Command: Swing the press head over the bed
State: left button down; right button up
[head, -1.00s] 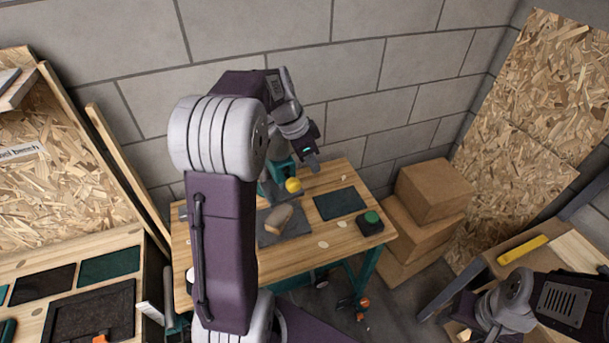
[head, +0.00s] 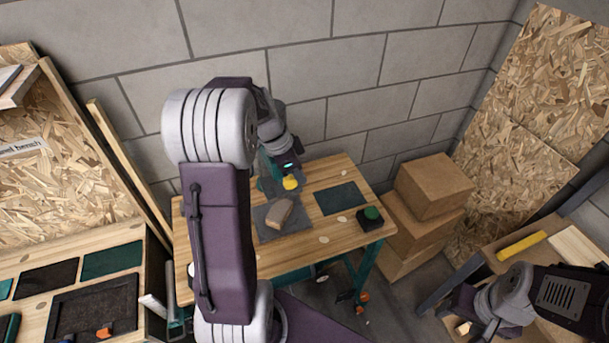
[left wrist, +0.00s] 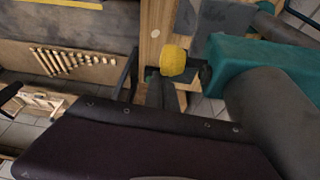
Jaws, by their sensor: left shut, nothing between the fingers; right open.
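The teal press (head: 268,184) stands at the back of the wooden bench, partly hidden by my left arm. Its yellow knob (head: 290,183) shows just below my left wrist. In the left wrist view the teal press head (left wrist: 265,62) fills the right, with the yellow knob (left wrist: 173,60) at its end. My left gripper (left wrist: 162,92) is shut and empty, its fingers close beside the knob; I cannot tell whether they touch. A tan block (head: 281,211) lies on a dark grey plate (head: 268,232) in front of the press. My right gripper (head: 458,322) is open, far from the press at lower right.
A green button on a black box (head: 370,217) sits at the bench's right corner, near a dark mat (head: 340,198). Cardboard boxes (head: 430,187) are stacked right of the bench. A side bench at right holds a yellow bar (head: 521,245).

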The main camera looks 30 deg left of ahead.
pick_arm(q)
jog(key=shift+s+a+f+b, duration=0.1)
jog(key=shift+s+a+b, duration=0.15)
jog(key=shift+s+a, duration=0.25)
jog(key=shift+s+a+f+b, duration=0.1)
jog(key=shift+s+a+b, duration=0.15)
jog(key=shift+s, duration=0.3)
jog(key=shift+d+r, duration=0.1)
jog(key=shift+d, duration=0.05)
pick_arm(e)
jog(key=shift+d+f, duration=0.1)
jog(key=shift+f, duration=0.85)
pick_arm(q)
jog(key=shift+w, duration=0.1)
pick_arm(e)
jog(key=shift+r, duration=0.1)
